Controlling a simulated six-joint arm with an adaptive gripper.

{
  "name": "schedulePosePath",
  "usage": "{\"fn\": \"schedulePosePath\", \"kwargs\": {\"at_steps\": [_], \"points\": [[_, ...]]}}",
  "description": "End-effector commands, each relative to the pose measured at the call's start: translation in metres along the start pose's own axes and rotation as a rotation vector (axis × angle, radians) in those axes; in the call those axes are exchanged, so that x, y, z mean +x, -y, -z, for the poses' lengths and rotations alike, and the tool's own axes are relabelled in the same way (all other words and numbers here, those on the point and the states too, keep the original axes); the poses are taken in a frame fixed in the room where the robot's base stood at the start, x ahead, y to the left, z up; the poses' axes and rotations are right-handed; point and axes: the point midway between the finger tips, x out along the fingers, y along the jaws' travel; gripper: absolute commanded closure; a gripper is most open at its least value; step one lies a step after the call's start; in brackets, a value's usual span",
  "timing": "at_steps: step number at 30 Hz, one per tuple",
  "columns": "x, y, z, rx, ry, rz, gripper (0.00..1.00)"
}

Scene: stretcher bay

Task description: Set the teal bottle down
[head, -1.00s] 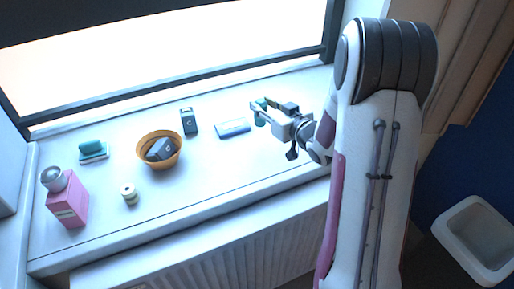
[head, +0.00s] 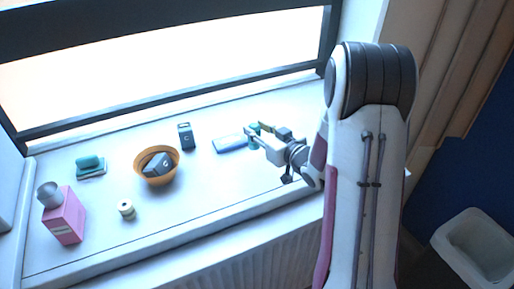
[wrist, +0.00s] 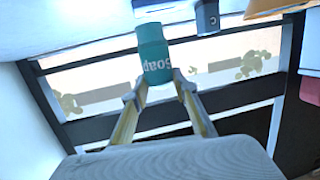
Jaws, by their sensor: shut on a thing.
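The teal bottle (wrist: 153,50), with "Soap" lettering, is between the fingertips of my gripper (wrist: 158,88) in the wrist view. My gripper is shut on it. In the head view, my gripper (head: 261,139) is over the right part of the white window sill (head: 215,185), and the bottle (head: 253,136) shows only partly behind the fingers. It looks roughly upright. I cannot tell whether its base touches the sill.
A blue-and-white flat pack (head: 230,143) lies just left of the bottle. Further left are a dark box (head: 185,136), an orange bowl (head: 142,172) holding a dark box, a small pale roll (head: 126,209), a teal item on a pad (head: 90,168) and a pink bottle (head: 65,218).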

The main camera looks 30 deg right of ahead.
Motion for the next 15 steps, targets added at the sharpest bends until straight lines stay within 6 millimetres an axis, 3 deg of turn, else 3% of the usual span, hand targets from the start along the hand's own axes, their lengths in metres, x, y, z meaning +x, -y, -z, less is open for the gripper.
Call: {"fn": "schedulePosePath", "kwargs": {"at_steps": [6, 15], "points": [[0.004, 0.0, -0.021, 0.0, 0.001, 0.0, 0.95], [0.005, 0.0, -0.025, -0.001, -0.001, 0.0, 0.95]]}}
